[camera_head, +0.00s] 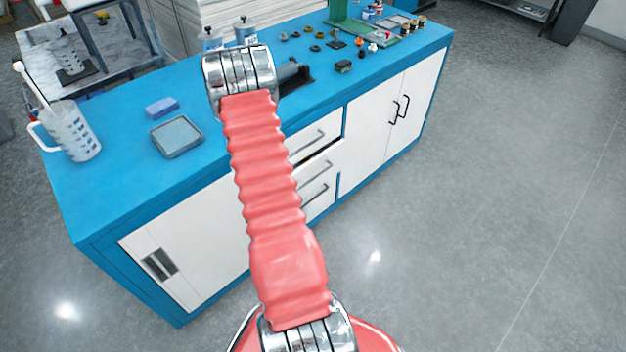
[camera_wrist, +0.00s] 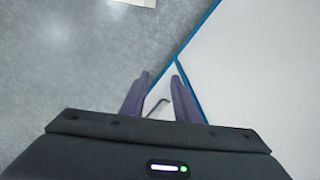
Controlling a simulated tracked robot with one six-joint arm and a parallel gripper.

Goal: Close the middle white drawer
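The middle white drawer (camera_head: 316,172) is in the blue workbench front, in a stack of three, partly hidden by my arm in the head view. A dark gap shows along its top edge, and it appears to stand out a little. It has a bar handle. My gripper shows in the wrist view (camera_wrist: 160,75) with its two purple fingers apart. A thin bent metal handle (camera_wrist: 157,104) shows between the fingers; I cannot tell which drawer it belongs to or whether they touch. In the head view my gripper's fingers cannot be made out clearly.
The blue benchtop (camera_head: 110,190) carries a white jug (camera_head: 72,132), a grey tray (camera_head: 176,137), a blue block (camera_head: 161,106) and several small parts at the back. White cabinet doors (camera_head: 395,108) flank the drawers on the right. The grey floor in front is clear.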

